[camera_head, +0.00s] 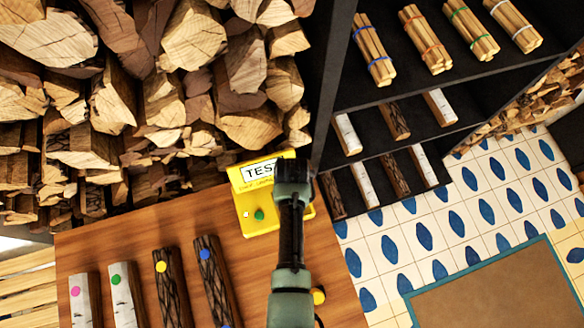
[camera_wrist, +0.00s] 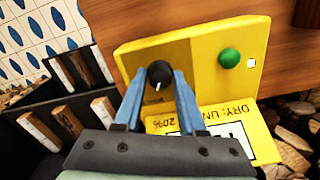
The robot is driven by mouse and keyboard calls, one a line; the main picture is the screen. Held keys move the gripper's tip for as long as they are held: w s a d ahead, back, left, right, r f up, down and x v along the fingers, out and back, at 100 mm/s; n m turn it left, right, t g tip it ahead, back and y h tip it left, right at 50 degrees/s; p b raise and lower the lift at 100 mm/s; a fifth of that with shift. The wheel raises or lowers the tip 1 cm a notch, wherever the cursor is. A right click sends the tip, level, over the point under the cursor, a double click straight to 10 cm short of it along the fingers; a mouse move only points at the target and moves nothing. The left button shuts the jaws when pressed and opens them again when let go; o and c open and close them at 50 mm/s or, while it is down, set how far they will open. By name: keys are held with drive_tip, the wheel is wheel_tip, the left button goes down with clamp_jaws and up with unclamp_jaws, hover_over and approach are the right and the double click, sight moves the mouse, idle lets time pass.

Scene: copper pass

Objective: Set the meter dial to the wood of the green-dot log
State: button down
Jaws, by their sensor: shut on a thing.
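The yellow meter (camera_head: 246,213) stands on the wooden table, with a "TEST" sign, a green button (camera_head: 259,214) and a small white spot. In the wrist view, the meter (camera_wrist: 190,55) shows its black dial (camera_wrist: 159,72) between the blue fingers of my gripper (camera_wrist: 160,80). The gripper is shut on the dial. A short white pointer mark on the dial faces towards the sign edge of the meter; any wood labels around it cannot be read. The green-dot log (camera_head: 123,301) has pale, white bark with dark flecks. In the head view my gripper (camera_head: 294,165) hides the dial.
Beside the green-dot log lie a pink-dot pale log (camera_head: 78,300), a yellow-dot dark log (camera_head: 171,290) and a blue-dot dark log (camera_head: 213,280). Stacked firewood (camera_head: 150,80) rises behind the table. A dark shelf (camera_head: 400,95) at right holds stick bundles and logs.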

drive_tip(key=shift+m, duration=0.5)
drive_tip(key=c, duration=0.5)
unclamp_jaws()
drive_tip(key=shift+r, duration=0.1)
wheel_tip(320, 180, up, 13)
idle(0.3)
idle(0.5)
